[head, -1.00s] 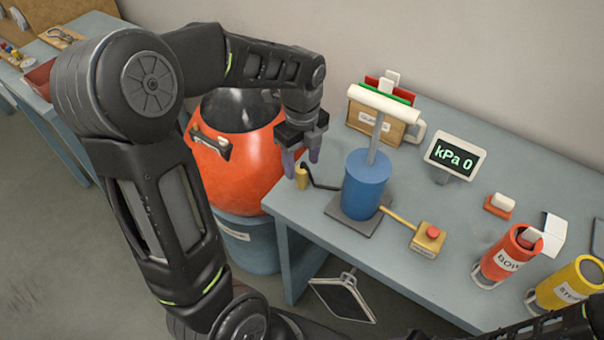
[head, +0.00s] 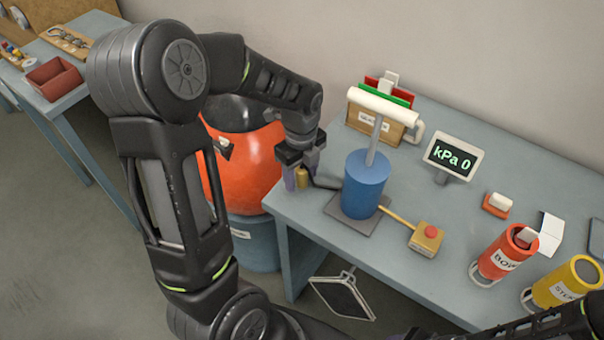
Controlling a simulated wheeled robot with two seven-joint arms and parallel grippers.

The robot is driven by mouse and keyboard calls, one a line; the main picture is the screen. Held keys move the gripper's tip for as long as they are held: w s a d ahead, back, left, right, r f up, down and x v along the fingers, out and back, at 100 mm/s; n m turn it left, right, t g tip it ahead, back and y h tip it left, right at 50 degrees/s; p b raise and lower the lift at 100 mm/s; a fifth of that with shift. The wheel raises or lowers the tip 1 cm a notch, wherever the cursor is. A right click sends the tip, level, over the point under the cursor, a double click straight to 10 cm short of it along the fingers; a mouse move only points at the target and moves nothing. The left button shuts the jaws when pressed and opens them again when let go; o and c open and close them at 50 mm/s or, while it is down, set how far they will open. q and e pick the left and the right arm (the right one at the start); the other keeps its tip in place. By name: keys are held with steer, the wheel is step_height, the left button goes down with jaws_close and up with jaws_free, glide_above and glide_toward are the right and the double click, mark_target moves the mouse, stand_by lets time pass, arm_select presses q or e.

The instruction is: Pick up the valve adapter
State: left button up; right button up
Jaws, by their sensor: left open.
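The valve adapter, a small brass cylinder (head: 301,179), is at the end of a black hose at the left edge of the table. The hose runs to a blue pump (head: 364,188) with a white handle on a dark base. My left gripper (head: 301,176) points down over the adapter, with its fingers apart. The adapter shows between the two fingers; I cannot tell whether they touch it. Part of my right arm shows at the bottom right, but its gripper is out of view.
A kPa display (head: 453,157) reads 0. A yellow box with a red button (head: 427,236) joins the pump. Red (head: 503,254) and yellow (head: 567,285) cylinders stand at the right. An orange vessel (head: 247,170) stands left of the table (head: 330,238), on a blue drum (head: 251,245).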

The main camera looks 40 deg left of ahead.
arm_select(q)
jaws_close()
stand_by(0.6)
